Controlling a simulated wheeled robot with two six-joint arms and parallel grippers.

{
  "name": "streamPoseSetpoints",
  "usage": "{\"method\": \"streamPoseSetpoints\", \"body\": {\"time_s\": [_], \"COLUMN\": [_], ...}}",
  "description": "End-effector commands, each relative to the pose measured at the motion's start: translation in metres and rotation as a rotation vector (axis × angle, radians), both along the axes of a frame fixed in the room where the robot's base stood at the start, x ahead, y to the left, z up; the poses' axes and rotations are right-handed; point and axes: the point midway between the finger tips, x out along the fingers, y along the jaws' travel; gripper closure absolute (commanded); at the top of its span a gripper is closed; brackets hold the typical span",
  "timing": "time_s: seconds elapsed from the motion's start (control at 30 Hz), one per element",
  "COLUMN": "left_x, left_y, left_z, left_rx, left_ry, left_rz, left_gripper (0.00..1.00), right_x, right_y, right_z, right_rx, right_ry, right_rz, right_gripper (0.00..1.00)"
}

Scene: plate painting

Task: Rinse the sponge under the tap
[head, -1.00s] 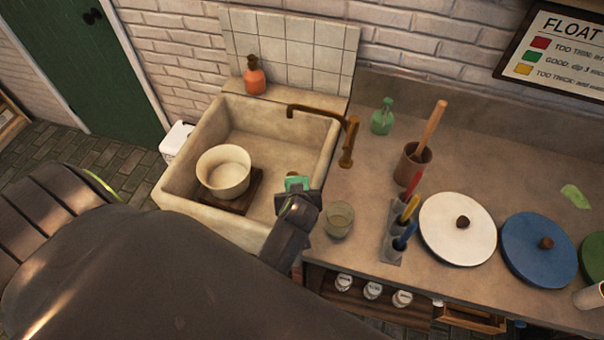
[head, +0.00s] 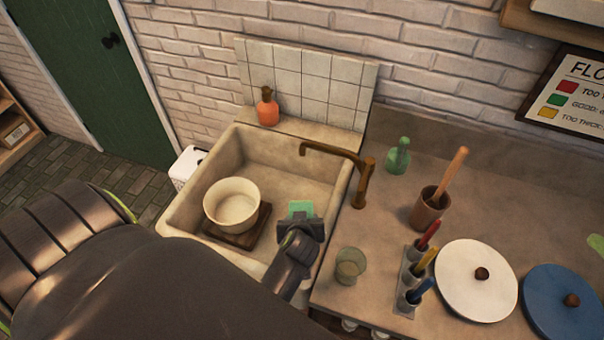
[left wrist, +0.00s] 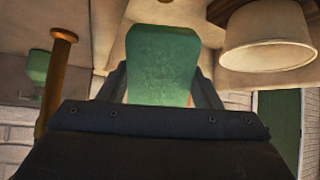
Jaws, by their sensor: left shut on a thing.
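My left gripper (head: 301,222) is shut on a green sponge (head: 301,209) over the right part of the stone sink (head: 255,143). In the left wrist view the sponge (left wrist: 162,66) stands out between the fingers. The brass tap (head: 362,180) rises at the sink's right edge, and its spout reaches left over the basin, behind the sponge in the head view. In the left wrist view a brass part of the tap (left wrist: 56,85) is on the left, apart from the sponge. No water shows at the spout. My right gripper is not in view.
A cream bowl (head: 232,205) stands on a dark board (head: 247,238) in the sink, left of my gripper. A glass (head: 350,266), a brush holder (head: 410,270) and a brown pot (head: 428,210) stand on the counter to the right. An orange bottle (head: 267,108) stands behind.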

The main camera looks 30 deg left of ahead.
Motion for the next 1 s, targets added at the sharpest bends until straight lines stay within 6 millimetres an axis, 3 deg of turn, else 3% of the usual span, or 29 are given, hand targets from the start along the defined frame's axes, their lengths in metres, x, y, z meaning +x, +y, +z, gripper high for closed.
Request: {"method": "streamPoseSetpoints", "body": {"time_s": [0.4,0.63,1.0], "left_x": [-0.001,0.001,0.025], "left_y": [0.0,0.0,0.016], "left_z": [-0.028,-0.033,-0.04], "left_rx": [0.011,0.013,0.014], "left_ry": [-0.014,-0.019,-0.022], "left_rz": [-0.001,-0.001,-0.002], "left_gripper": [0.6,0.6,0.6], "right_x": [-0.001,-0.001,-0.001], "right_y": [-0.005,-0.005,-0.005], "right_z": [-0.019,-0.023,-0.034], "right_rx": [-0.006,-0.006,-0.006], "right_ry": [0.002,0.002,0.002], "right_rz": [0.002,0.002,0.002], "right_gripper": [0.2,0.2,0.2]}}
